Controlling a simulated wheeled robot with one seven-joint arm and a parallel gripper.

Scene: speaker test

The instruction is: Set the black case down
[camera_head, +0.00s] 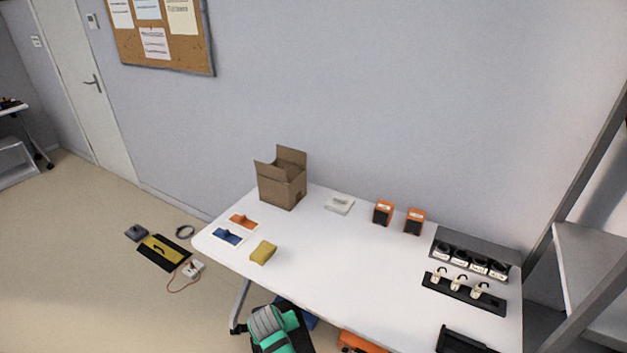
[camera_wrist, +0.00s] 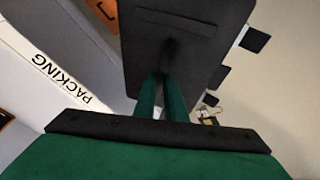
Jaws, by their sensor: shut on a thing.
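The black case (camera_wrist: 205,52) fills the upper middle of the wrist view, its dark flat face close to the camera. My gripper (camera_wrist: 163,80) has its green fingers together on a narrow dark part at the middle of the case, which looks like its handle. The case appears to be held beside the white table; what lies directly under it is hidden.
On the table are a cardboard box (camera_head: 283,186), a yellow sponge (camera_head: 263,252), two orange-black boxes (camera_head: 383,212), a black hook rack (camera_head: 464,293) and a black item (camera_head: 462,342). A yellow-black board (camera_head: 162,252) lies on the floor. The table's middle is clear.

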